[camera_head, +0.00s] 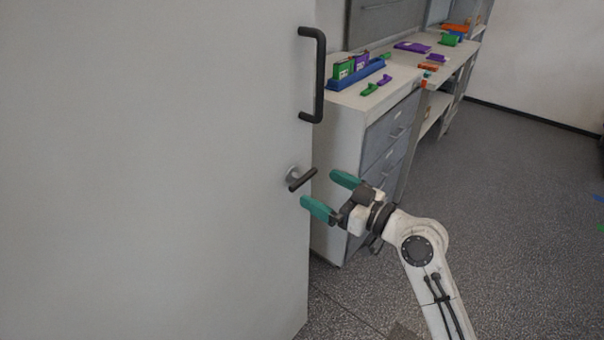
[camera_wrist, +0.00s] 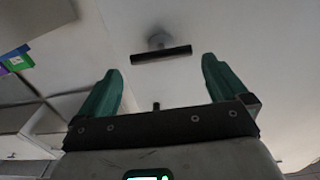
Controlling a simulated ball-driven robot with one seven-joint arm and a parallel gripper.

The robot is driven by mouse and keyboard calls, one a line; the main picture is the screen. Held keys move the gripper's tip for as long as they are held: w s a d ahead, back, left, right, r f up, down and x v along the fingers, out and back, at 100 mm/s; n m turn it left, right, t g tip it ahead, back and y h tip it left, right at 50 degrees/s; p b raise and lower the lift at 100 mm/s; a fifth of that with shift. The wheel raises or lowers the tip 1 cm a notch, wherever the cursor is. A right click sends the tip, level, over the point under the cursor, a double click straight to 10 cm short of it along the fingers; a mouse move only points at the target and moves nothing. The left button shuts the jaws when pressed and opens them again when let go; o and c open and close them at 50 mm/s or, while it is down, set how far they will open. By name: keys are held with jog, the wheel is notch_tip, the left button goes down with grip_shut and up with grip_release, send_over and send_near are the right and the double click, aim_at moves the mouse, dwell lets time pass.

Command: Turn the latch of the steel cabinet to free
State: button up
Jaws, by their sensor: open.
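The steel cabinet (camera_head: 150,170) shows as a large plain light-grey face filling the left of the head view. Its latch (camera_head: 303,180) is a short dark bar on a round metal base near the face's right edge, tilted up to the right. In the wrist view the latch (camera_wrist: 161,54) lies ahead of the fingertips, roughly crosswise between their lines. My gripper (camera_head: 332,192) has two green fingers, spread apart and empty, just right of and below the latch. In the wrist view my gripper (camera_wrist: 162,68) shows clear space between the fingers and no contact with the latch.
A black vertical pull handle (camera_head: 313,75) sits on the cabinet above the latch. Behind stand a drawer unit (camera_head: 385,135) and a bench with a blue tray (camera_head: 355,76) and several green and purple pieces.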

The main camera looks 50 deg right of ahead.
aim_at(304, 176)
jog(key=w+p, duration=0.1)
jog(key=w, duration=0.5)
jog(key=shift+w+a, duration=0.15)
jog(key=shift+w, duration=0.1)
jog(key=shift+c, duration=0.2)
jog(key=c, duration=0.7)
jog(key=shift+o, duration=0.2)
